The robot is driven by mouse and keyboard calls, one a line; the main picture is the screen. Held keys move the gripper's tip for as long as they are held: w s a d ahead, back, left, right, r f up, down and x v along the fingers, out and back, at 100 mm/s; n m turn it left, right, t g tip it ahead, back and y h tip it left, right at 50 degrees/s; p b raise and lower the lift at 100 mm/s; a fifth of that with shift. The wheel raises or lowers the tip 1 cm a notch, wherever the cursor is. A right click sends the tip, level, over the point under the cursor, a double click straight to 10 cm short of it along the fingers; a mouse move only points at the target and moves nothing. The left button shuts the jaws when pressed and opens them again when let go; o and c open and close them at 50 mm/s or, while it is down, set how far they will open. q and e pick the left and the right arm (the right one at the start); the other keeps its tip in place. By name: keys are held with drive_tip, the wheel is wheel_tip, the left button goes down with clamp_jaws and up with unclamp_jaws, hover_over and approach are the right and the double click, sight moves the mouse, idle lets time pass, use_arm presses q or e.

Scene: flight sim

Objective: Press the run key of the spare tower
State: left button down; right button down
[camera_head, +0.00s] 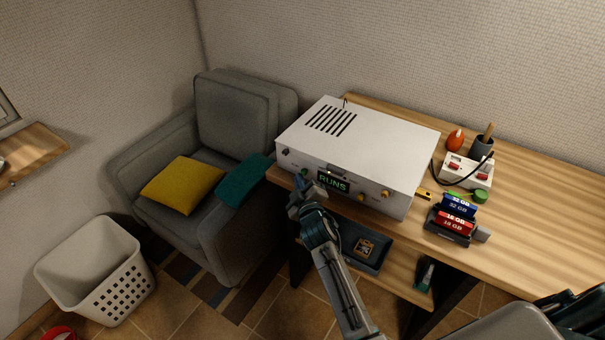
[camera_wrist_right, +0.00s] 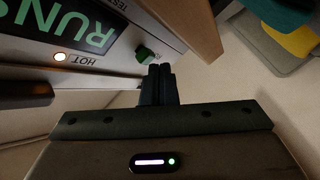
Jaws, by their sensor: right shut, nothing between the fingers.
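The white tower (camera_head: 385,140) lies flat on the wooden desk, with slots in its top. Its front screen (camera_head: 333,183) reads "RUNS" in green. A green key (camera_head: 304,172) sits on the front panel left of the screen; it also shows in the right wrist view (camera_wrist_right: 147,55). My right gripper (camera_head: 305,189) is shut and empty, in front of the panel. Its fingertips (camera_wrist_right: 158,72) are very close to the green key; I cannot tell whether they touch it. My left gripper is not in view.
Memory modules (camera_head: 455,215) stand in a dark holder right of the tower, near a white power strip (camera_head: 467,170). A grey armchair (camera_head: 235,115) stands left, and a lower shelf (camera_head: 395,277) lies below the desk.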

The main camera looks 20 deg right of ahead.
drive_tip(key=shift+w+d, duration=0.3)
drive_tip(key=shift+d, duration=0.05)
idle(0.4)
drive_tip(key=shift+s+a, duration=0.6)
drive_tip(key=shift+a, duration=0.1)
drive_tip(key=shift+a, duration=0.1)
drive_tip(key=s+a, duration=0.1)
drive_tip(key=a, duration=0.1)
drive_tip(key=s+a, duration=0.1)
drive_tip(key=s, duration=0.1)
drive_tip(key=shift+a, duration=0.4)
idle(0.7)
